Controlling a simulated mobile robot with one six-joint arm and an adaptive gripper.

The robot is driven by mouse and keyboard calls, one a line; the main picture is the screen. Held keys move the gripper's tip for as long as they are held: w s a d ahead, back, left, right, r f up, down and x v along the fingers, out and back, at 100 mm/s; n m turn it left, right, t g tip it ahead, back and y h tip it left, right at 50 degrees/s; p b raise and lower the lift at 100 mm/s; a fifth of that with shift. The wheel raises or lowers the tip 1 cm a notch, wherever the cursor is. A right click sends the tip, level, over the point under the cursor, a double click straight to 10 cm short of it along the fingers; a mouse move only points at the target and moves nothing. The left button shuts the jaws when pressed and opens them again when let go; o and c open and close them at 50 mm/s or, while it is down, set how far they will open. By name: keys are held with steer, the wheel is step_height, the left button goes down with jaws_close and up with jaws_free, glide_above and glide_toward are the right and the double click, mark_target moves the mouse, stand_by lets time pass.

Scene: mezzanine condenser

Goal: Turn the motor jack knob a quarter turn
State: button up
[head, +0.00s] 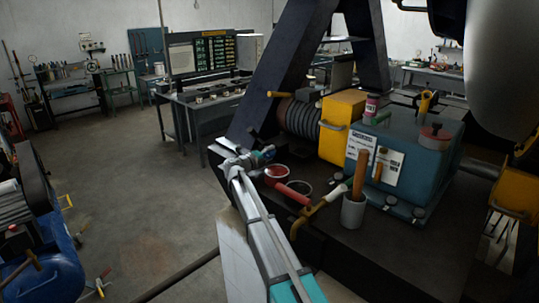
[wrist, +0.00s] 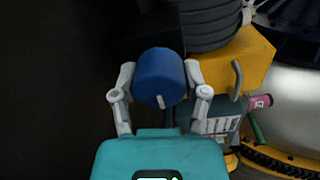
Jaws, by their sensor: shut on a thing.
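A round blue knob (wrist: 158,72) with a short white mark on its lower edge sits in the middle of the wrist view. The mark points nearly straight down in that view, toward my gripper's teal body. My gripper (wrist: 160,82) has one grey finger on each side of the knob and is shut on it. In the head view my gripper (head: 264,155) is at the far end of my arm, by the dark frame beside the machine. The knob is too small and covered there to make out clearly.
A dark ribbed coil (head: 297,118) and a yellow block (head: 342,115) stand right of my gripper. On the dark deck are a red-handled tool (head: 292,190), a grey cup with a wooden handle (head: 353,211) and a blue-green housing (head: 420,150). Open floor (head: 120,180) lies to the left.

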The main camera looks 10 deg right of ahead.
mark_target(267, 154)
steer(key=shift+n, duration=0.5)
steer(key=o, duration=1.1)
steer(key=shift+o, duration=0.2)
steer(key=shift+a, duration=0.1)
steer(key=shift+v, duration=3.65)
steer(key=shift+f, duration=0.1)
